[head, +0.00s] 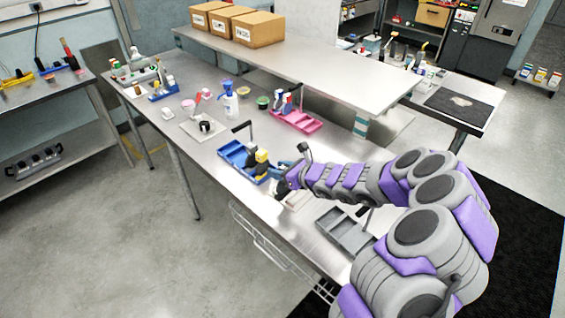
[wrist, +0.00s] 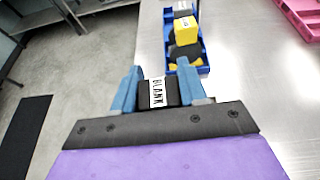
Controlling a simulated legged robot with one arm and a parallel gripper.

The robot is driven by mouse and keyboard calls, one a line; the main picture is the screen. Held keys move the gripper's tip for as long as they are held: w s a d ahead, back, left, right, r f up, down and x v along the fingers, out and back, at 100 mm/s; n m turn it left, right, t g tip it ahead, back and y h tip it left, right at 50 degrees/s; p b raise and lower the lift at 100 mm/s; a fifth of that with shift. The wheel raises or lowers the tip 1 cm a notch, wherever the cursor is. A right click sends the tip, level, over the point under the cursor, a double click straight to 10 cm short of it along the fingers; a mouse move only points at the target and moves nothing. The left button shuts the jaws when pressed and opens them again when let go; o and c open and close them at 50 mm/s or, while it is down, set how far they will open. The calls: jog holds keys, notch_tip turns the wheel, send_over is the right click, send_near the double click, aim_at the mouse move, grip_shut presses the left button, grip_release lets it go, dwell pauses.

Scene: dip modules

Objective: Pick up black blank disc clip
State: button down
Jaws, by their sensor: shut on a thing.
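The black blank disc clip (wrist: 174,93) is between the blue fingers of my gripper (wrist: 159,72) in the wrist view, with its white "BLANK" label facing the camera. My gripper is shut on it. In the head view my gripper (head: 285,170) is just right of the blue tray (head: 233,150), at the near edge of the steel table. The clip cannot be made out clearly there. The blue tray also shows in the wrist view (wrist: 201,70), ahead of the fingers, holding yellow, black and grey pieces.
A pink tray (head: 302,121) stands behind the blue tray, and a grey tray (head: 345,232) stands to the right beside my arm. A raised shelf (head: 300,62) with cardboard boxes (head: 258,29) runs behind. A white plate with a black piece (head: 206,127) lies to the left.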

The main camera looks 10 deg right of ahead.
jog(key=s, duration=0.2)
jog(key=s+a, duration=0.1)
jog(key=s, duration=0.1)
jog(key=shift+a+r, duration=0.1)
jog(key=shift+r, duration=0.05)
jog(key=s+b, duration=0.2)
jog(key=s+a+b, duration=0.1)
jog(key=b, duration=0.2)
jog(key=s+b, duration=0.2)
jog(key=b, duration=0.1)
jog(key=shift+s+a+r, duration=0.25)
jog(key=shift+s+a, duration=0.05)
jog(key=shift+s, duration=0.05)
